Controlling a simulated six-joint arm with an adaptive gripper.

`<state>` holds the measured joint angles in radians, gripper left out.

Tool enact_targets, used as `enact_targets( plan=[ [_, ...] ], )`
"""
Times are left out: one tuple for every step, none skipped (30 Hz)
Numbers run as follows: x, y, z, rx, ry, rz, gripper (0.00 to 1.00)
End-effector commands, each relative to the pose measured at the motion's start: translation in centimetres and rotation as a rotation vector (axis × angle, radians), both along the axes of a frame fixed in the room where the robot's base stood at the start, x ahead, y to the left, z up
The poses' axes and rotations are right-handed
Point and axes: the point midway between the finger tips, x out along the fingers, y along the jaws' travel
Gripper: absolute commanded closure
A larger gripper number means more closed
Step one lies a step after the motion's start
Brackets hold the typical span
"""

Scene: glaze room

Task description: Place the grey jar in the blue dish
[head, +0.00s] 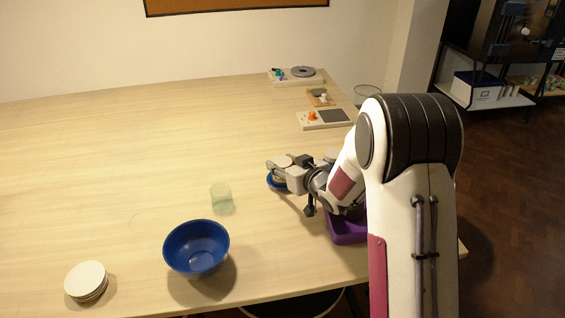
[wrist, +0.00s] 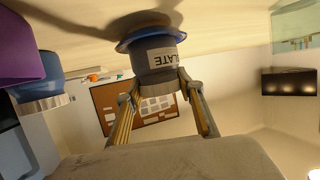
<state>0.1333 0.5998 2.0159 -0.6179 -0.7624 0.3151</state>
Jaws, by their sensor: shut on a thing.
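The grey jar (wrist: 157,64) is between the fingertips of my gripper (wrist: 161,82) in the wrist view, where the picture is upside down. It has a pale label with dark letters. My gripper is shut on it. The blue dish (wrist: 134,39) is at the jar's lower end, its rim spreading out around the base. Whether the jar rests on the dish's bottom is hidden. In the head view my gripper (head: 278,170) is right of the middle of the table, with the jar's pale top (head: 283,160) between the fingers and the dish (head: 272,182) partly showing below.
A larger blue bowl (head: 196,250) and a pale green glass (head: 221,195) stand to the left. A stack of white discs (head: 87,280) is at front left. A purple tray (head: 348,232) is beside my arm. Small devices (head: 324,119) lie behind. The table's left is clear.

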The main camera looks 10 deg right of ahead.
Motion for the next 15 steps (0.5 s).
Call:
enact_targets(
  plan=[
    [0.03,0.00,-0.04,0.000,-0.001,0.000,0.91],
    [0.02,0.00,-0.09,0.000,-0.001,0.000,0.91],
    [0.03,0.00,-0.17,0.000,-0.001,0.000,0.91],
    [0.02,0.00,-0.23,0.000,-0.001,0.000,0.91],
    [0.02,-0.01,-0.28,-0.001,-0.001,0.000,0.91],
    [0.02,0.00,-0.35,-0.001,-0.001,0.000,0.91],
    [0.02,0.00,-0.41,-0.001,-0.001,0.000,0.91],
    [0.02,0.00,-0.47,-0.001,-0.001,0.000,0.91],
    [0.02,0.00,-0.54,-0.001,-0.001,0.000,0.91],
    [-0.01,0.00,-0.65,0.000,0.001,0.000,0.61],
    [-0.01,0.00,-0.61,-0.001,0.000,0.000,0.53],
    [-0.01,0.00,-0.61,-0.001,0.000,0.000,0.46],
    [-0.01,0.00,-0.60,0.000,0.000,0.000,0.46],
    [-0.01,0.00,-0.60,0.000,0.000,0.000,0.46],
    [-0.01,0.00,-0.60,0.000,0.000,0.000,0.46]
  ],
)
